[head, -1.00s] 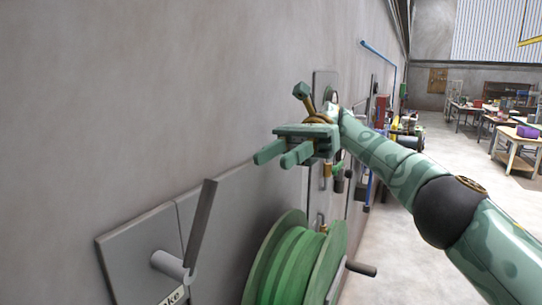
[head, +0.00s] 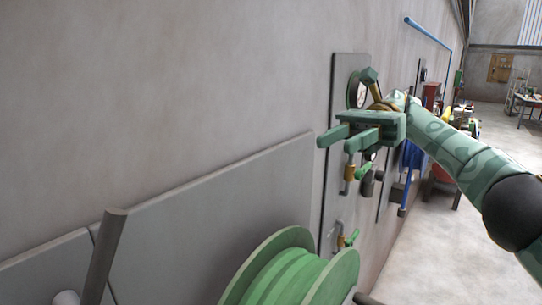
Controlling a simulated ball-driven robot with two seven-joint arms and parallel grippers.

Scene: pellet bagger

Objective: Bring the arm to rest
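My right arm comes in from the right edge, green with a dark round joint. Its green gripper (head: 338,143) points left, with two fingers apart and nothing between them. It is in front of a tall grey panel (head: 344,75) on the wall and covers part of it. I cannot tell the exact gap between gripper and panel. My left gripper is not in view.
A green reel (head: 290,278) stands out from the wall at the bottom. A grey lever (head: 104,258) sticks up at lower left. Valves with green handles (head: 350,238) and a round gauge (head: 358,90) are on the tall panel. Open floor (head: 440,250) lies to the right.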

